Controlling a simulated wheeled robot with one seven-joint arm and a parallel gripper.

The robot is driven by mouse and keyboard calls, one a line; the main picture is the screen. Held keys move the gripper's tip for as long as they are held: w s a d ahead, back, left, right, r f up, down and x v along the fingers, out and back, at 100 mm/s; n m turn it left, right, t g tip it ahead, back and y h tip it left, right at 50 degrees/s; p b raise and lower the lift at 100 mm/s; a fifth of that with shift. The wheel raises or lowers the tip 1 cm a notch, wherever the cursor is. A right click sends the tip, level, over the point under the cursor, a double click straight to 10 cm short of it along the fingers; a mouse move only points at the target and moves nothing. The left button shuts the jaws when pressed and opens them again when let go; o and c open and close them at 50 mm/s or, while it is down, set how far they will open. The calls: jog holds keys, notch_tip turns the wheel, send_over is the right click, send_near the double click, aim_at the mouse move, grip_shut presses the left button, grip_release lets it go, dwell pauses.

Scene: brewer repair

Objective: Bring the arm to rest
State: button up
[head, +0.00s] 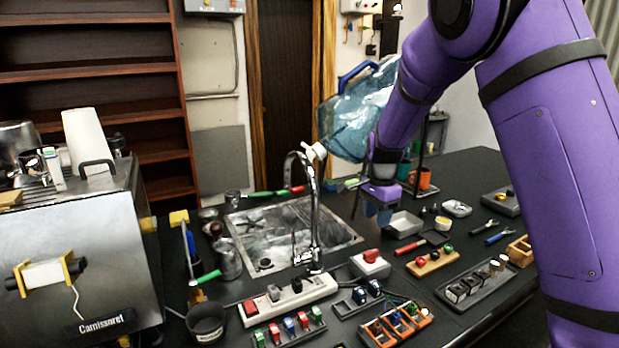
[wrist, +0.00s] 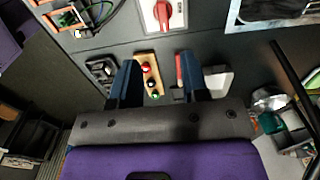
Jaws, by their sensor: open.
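My arm is purple with black bands and reaches in from the right in the head view. My gripper (head: 377,212) hangs over the black worktop, right of the sink, pointing down. In the wrist view my gripper (wrist: 164,82) shows two dark blue fingers apart, with nothing held between them. Beyond the fingers lie a wooden block with coloured knobs (wrist: 150,75) and a red-handled tool (wrist: 179,70). The fingertips appear above these things, not touching them.
A sink (head: 245,228) with a tall faucet (head: 317,225) is left of my gripper. A steel brewer (head: 75,260) is at the left. Several switch blocks, including a red rotary switch (head: 371,262), crowd the front worktop.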

jog(key=s+d+r+n+t+y, duration=0.1)
jog(key=s+d+r+n, duration=0.2)
jog(key=s+r, duration=0.6)
jog(key=s+d+r+n+t, duration=0.1)
jog(key=s+r+n, duration=0.2)
jog(key=s, duration=0.6)
jog(key=s+d+r+n+t, duration=0.1)
jog(key=s+r+n, duration=0.3)
jog(key=s, duration=0.5)
jog(key=s+d+r+n+t+h, duration=0.1)
jog(key=s+r+n+t, duration=0.1)
jog(key=s, duration=0.7)
jog(key=shift+d+r+n, duration=0.4)
jog(key=shift+r+n, duration=0.3)
jog(key=shift+r, duration=0.15)
jog(key=shift+s, duration=0.1)
